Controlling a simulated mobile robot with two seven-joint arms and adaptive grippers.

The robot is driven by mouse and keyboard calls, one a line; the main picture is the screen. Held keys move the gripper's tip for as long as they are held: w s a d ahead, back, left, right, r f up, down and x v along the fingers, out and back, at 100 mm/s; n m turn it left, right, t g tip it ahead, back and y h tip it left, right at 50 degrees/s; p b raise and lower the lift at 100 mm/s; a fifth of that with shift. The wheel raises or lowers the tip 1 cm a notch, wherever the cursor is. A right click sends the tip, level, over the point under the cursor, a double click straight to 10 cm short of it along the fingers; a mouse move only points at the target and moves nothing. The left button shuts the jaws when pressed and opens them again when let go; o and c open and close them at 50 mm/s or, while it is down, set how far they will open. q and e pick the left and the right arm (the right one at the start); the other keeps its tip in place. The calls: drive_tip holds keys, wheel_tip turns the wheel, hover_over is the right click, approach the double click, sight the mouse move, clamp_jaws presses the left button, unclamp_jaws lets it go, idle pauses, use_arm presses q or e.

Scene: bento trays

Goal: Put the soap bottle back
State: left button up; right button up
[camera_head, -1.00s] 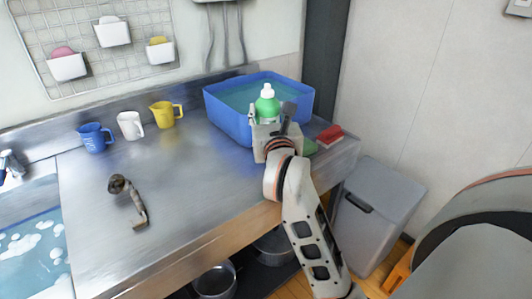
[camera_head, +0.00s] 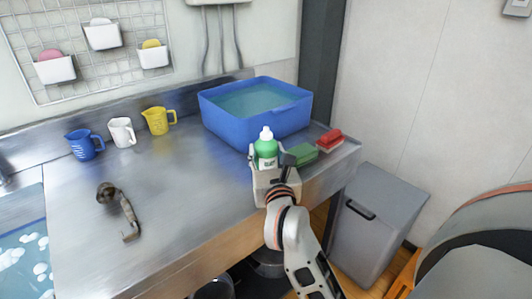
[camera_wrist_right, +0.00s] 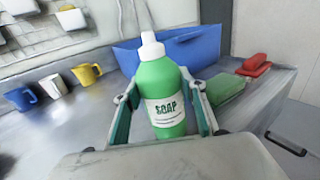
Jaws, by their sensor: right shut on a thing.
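The green soap bottle (camera_head: 266,150) with a white cap stands upright between the fingers of my right gripper (camera_head: 266,163), near the counter's front edge. In the right wrist view the bottle (camera_wrist_right: 163,88) shows its SOAP label, with a finger of my right gripper (camera_wrist_right: 162,112) on each side. The gripper is shut on it. I cannot tell whether the bottle's base touches the counter, as my gripper hides it. My left gripper is not in view.
A blue basin of water (camera_head: 222,122) stands behind the bottle. A green sponge (camera_head: 302,155) and a red brush (camera_head: 330,140) lie to its right. Blue (camera_head: 84,145), white (camera_head: 122,132) and yellow (camera_head: 158,121) cups stand left. The middle of the counter (camera_head: 190,185) is clear.

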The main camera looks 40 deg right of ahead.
drive_tip(key=shift+f, duration=0.1)
drive_tip(key=o, duration=1.3)
drive_tip(key=shift+r, duration=0.25)
drive_tip(key=v, duration=1.2)
drive_tip(key=shift+f, duration=0.1)
